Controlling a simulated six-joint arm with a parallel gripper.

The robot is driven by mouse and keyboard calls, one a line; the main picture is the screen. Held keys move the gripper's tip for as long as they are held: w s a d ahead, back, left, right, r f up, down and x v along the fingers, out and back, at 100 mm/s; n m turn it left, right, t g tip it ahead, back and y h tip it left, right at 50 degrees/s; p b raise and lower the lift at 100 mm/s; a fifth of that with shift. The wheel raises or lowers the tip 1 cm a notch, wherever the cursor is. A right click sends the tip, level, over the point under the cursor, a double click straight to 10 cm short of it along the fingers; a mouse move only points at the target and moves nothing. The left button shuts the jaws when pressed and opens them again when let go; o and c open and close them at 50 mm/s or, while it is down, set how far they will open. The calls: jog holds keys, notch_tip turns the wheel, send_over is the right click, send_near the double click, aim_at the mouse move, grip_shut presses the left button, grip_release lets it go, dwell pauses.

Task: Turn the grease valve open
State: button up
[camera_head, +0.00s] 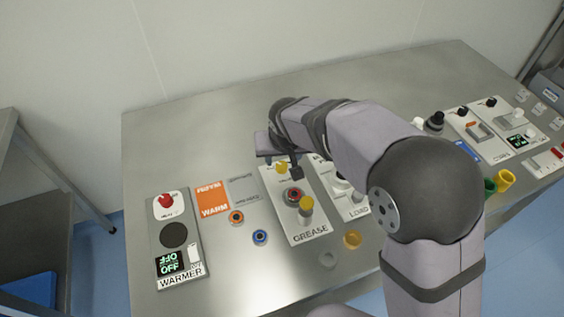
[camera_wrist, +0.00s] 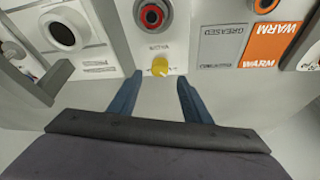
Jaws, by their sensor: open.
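The white GREASE panel (camera_head: 309,232) lies on the metal table. It has a yellow knob (camera_head: 283,168) at its far end, a red button (camera_head: 293,194) in a dark ring in the middle, and another yellow piece (camera_head: 306,204) standing nearer the GREASE label. In the wrist view the far yellow knob (camera_wrist: 160,66) shows just ahead of my gripper (camera_wrist: 161,80), between the lines of its two blue fingers. My gripper is open and empty, with a gap on both sides of the knob. I cannot tell whether the fingertips reach down beside it. The small label by the knob is unreadable.
The LOAD panel (camera_head: 350,203) is close beside the GREASE panel, partly hidden by my arm. An orange WARM plate (camera_head: 211,200) and the WARMER box (camera_head: 177,238) stand to the left. An orange ring (camera_head: 236,217) and a blue ring (camera_head: 260,237) sit between. Bare table lies behind.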

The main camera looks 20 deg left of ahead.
aim_at(282, 165)
jog(key=shift+p+x, duration=0.4)
jog(key=shift+x, duration=2.2)
jog(key=shift+c, duration=0.5)
jog(key=c, duration=0.9)
